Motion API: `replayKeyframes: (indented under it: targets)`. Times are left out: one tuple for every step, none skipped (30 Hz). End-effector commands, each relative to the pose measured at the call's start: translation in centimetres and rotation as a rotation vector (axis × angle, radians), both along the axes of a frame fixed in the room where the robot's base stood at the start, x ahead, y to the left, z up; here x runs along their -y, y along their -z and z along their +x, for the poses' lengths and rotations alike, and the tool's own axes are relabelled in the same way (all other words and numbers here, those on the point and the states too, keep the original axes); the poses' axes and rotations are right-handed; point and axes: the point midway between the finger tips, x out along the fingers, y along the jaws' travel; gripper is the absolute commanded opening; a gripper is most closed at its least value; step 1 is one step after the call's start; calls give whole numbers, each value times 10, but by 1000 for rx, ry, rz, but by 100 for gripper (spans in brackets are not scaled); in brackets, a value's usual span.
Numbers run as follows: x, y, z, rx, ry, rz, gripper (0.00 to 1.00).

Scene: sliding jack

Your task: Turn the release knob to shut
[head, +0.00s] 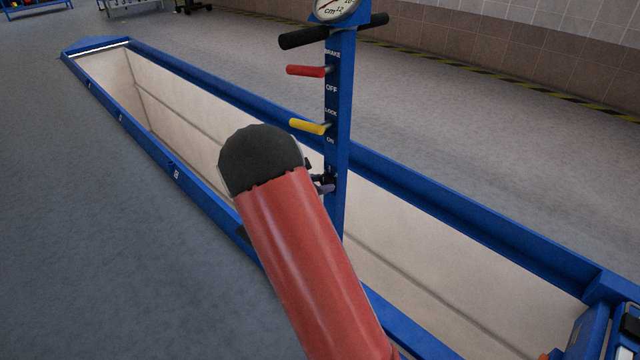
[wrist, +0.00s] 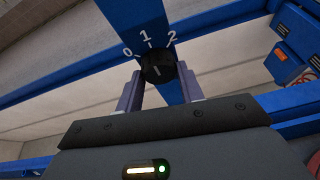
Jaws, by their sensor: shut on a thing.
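The release knob (wrist: 157,66) is small, round and black, on the front of the blue post (head: 340,105). In the wrist view the numbers 0, 1 and 2 are printed in an arc above it. A short white mark on the knob's face stands roughly upright, about in line with the 1. My gripper (wrist: 159,73) is shut on the knob, with one finger on each side of it. In the head view my arm covers most of the gripper, and only a bit of it (head: 324,185) shows beside the post. The knob cannot be made out clearly there.
Above the knob, the post carries a yellow lever (head: 309,127), a red lever (head: 306,71), a black crossbar handle (head: 303,38) and a gauge (head: 335,8). The post stands at a long pit with a blue rim (head: 450,205). Grey floor is clear on both sides.

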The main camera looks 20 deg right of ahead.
Motion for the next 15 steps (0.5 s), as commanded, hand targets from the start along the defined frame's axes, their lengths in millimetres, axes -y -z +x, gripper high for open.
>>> replayKeyframes:
  targets:
    - [0,0,0,0,0,0,15]
    - [0,0,0,0,0,0,15]
    - [0,0,0,0,0,0,15]
    - [0,0,0,0,0,0,41]
    - [0,0,0,0,0,0,45]
    - [0,0,0,0,0,0,50]
    - [0,0,0,0,0,0,54]
    - [0,0,0,0,0,0,58]
    - [0,0,0,0,0,0,59]
    - [0,0,0,0,0,0,59]
    - [0,0,0,0,0,0,59]
    - [0,0,0,0,0,0,59]
    - [0,0,0,0,0,0,59]
    - [0,0,0,0,0,0,59]
    - [0,0,0,0,0,0,59]
